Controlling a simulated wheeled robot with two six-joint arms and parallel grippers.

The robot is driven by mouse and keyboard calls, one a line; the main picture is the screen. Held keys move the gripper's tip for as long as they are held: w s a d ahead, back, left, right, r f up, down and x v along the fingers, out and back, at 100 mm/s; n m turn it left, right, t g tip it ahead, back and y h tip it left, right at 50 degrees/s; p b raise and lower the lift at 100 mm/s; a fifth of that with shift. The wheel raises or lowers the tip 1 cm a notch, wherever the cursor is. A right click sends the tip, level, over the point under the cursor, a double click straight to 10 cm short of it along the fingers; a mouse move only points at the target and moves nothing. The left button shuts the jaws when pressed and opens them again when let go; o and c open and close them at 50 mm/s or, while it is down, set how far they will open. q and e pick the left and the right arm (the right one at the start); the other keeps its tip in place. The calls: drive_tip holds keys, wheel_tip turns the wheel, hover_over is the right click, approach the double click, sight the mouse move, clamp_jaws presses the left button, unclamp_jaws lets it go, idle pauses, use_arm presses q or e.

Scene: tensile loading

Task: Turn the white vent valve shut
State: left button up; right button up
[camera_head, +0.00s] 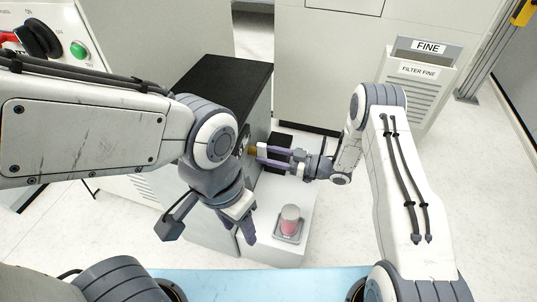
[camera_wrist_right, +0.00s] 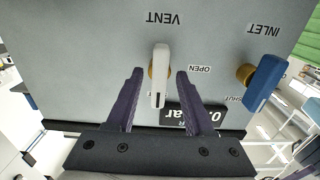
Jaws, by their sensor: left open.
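The white vent valve (camera_wrist_right: 160,76) is a white lever on a brass hub below the upside-down VENT label in the right wrist view. The lever points down the picture, toward my palm. The OPEN label (camera_wrist_right: 200,68) is to the right of its hub. My right gripper (camera_wrist_right: 159,73) is open, with one finger on each side of the lever and a gap on both sides. In the head view, my right gripper (camera_head: 260,153) reaches the panel from the right, and the lever is too small to make out. My left gripper (camera_head: 243,222) is open and empty, pointing downward in front.
A blue INLET lever (camera_wrist_right: 265,85) on a brass hub is to the right of the vent valve. A dark display (camera_wrist_right: 190,113) sits partly behind my finger. A reddish cylinder (camera_head: 290,220) stands on the white base near my left gripper.

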drive_tip(key=p+v, duration=0.2)
drive_tip(key=v, duration=0.8)
drive_tip(key=shift+d+p, duration=0.25)
drive_tip(key=shift+p, duration=0.1)
